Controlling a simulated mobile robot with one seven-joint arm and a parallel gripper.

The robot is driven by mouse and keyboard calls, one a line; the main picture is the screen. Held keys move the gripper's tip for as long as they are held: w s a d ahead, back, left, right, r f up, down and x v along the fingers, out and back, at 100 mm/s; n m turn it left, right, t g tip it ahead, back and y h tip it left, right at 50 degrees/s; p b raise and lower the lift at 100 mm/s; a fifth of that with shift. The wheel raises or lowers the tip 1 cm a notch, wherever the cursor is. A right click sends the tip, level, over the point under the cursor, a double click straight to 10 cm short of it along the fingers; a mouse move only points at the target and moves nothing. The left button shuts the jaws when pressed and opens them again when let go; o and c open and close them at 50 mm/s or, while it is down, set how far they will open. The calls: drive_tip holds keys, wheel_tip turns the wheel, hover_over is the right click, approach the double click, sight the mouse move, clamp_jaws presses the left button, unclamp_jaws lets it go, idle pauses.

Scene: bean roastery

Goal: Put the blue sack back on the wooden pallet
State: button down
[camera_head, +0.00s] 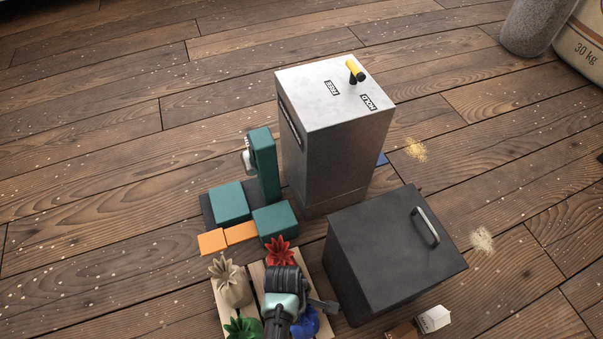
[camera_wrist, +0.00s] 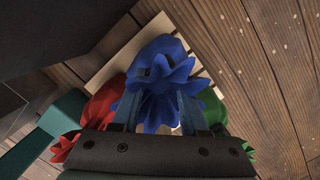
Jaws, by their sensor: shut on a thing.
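My gripper (camera_wrist: 160,108) is shut on the blue sack (camera_wrist: 165,65), with a finger on each side of its gathered neck. In the head view the blue sack (camera_head: 307,322) is partly hidden behind my gripper (camera_head: 297,312). The wooden pallet (camera_head: 257,277) is at the bottom of the head view, and its pale slats (camera_wrist: 122,50) show beneath the blue sack in the wrist view. The sack is over the pallet; I cannot tell whether it touches the slats.
Red (camera_head: 279,252), beige (camera_head: 231,284) and green (camera_head: 243,328) sacks stand on the pallet, close by. A black box (camera_head: 385,250) with a handle is right of it. Teal blocks (camera_head: 275,222), orange blocks (camera_head: 241,232) and a metal cabinet (camera_head: 333,140) stand behind. Floor is open at left.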

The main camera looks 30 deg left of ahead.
drive_tip(key=shift+w+f, duration=0.15)
drive_tip(key=shift+f, duration=0.5)
drive_tip(key=shift+f, duration=0.15)
drive_tip(key=shift+c, duration=2.2)
unclamp_jaws()
drive_tip(key=shift+f, duration=0.1)
wheel_tip(320, 180, up, 12)
drive_tip(key=a+p, duration=0.1)
drive_tip(key=p, duration=0.6)
drive_tip(key=shift+s+a, duration=0.25)
drive_tip(key=shift+a, duration=0.15)
